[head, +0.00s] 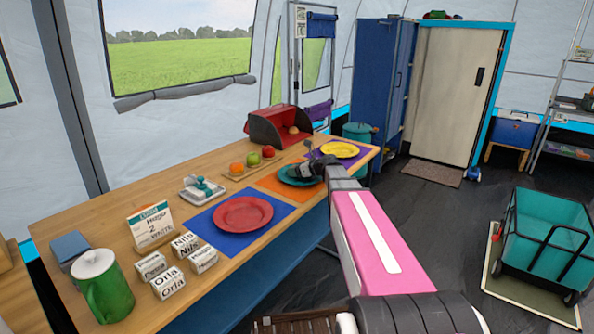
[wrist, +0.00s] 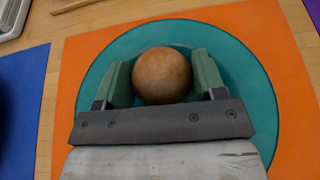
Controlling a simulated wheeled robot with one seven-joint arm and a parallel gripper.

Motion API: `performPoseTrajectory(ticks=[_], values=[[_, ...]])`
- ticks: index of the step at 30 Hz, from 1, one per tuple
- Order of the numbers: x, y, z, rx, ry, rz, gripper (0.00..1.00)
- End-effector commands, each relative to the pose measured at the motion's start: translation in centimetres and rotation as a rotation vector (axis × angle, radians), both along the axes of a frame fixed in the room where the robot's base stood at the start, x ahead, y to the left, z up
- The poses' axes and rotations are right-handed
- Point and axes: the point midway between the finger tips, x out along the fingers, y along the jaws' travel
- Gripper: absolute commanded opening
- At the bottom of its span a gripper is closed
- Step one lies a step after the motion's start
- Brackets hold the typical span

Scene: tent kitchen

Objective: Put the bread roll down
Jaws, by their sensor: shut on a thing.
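My gripper (wrist: 162,80) is shut on the round brown bread roll (wrist: 162,76), with one green finger on each side of it. The roll is over the teal plate (wrist: 100,72), which lies on an orange mat (wrist: 77,60). I cannot tell whether the roll touches the plate. In the head view my gripper (head: 305,165) is at the teal plate (head: 290,180), and the held roll is hidden there.
A red plate (head: 243,214) on a blue mat lies nearer, and a yellow plate (head: 339,149) farther along. A board with fruit (head: 252,159), a red bread bin (head: 265,128) with a roll inside and a butter dish (head: 202,189) stand behind.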

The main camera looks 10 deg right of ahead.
Motion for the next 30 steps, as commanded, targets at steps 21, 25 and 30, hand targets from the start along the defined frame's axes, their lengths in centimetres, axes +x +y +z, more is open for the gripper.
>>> performPoseTrajectory(ticks=[21, 25, 30], values=[[-3.5, -3.3, 2.1, -0.001, -0.001, -0.002, 0.74], [-5.2, -4.9, 3.2, -0.001, -0.001, -0.002, 0.74], [-6.9, -6.7, 4.1, 0.0, 0.0, -0.001, 0.74]])
